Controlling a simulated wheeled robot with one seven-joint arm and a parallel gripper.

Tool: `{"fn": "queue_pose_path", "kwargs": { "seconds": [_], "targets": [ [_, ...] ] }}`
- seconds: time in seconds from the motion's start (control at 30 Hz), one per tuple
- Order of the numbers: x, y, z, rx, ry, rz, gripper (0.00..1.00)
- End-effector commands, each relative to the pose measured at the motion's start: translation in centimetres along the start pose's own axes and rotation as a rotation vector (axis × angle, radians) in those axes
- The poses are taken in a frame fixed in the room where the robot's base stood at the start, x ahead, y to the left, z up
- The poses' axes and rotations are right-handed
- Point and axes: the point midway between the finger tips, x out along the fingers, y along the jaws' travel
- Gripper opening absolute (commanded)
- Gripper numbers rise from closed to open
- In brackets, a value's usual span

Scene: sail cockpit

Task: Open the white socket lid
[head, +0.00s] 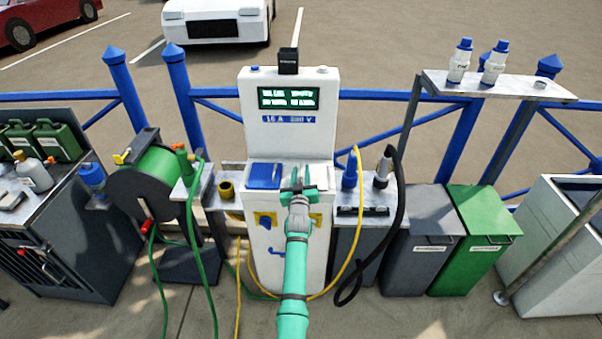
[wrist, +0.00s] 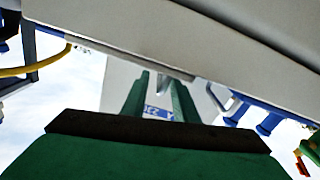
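The white pedestal (head: 288,130) stands in the middle of the head view, with a lit screen and a 16 A label. A blue socket lid (head: 264,176) lies shut on the left of its ledge. The white socket lid (head: 320,178) is to the right of it, largely hidden by my gripper (head: 298,181), and I cannot tell whether they touch. In the wrist view, my two green fingers (wrist: 160,98) stand apart with nothing visible between them. A pale panel (wrist: 230,45) crosses the top of that view, close to the fingers; which part it is, I cannot tell.
A green hose reel (head: 153,178) stands left of the pedestal. Yellow and black cables (head: 357,235) hang on the right, beside a grey bin (head: 425,230) and a green bin (head: 475,235). A shelf with bottles (head: 500,86) is at upper right. Blue railing runs behind.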

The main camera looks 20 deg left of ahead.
Motion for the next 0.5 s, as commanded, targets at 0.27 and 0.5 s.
{"fn": "queue_pose_path", "kwargs": {
  "seconds": [0.27,0.5],
  "targets": [
    [0.30,-0.02,0.00,0.000,0.000,0.000,0.27],
    [0.29,-0.01,0.01,0.000,0.000,0.000,0.00]
  ]
}}
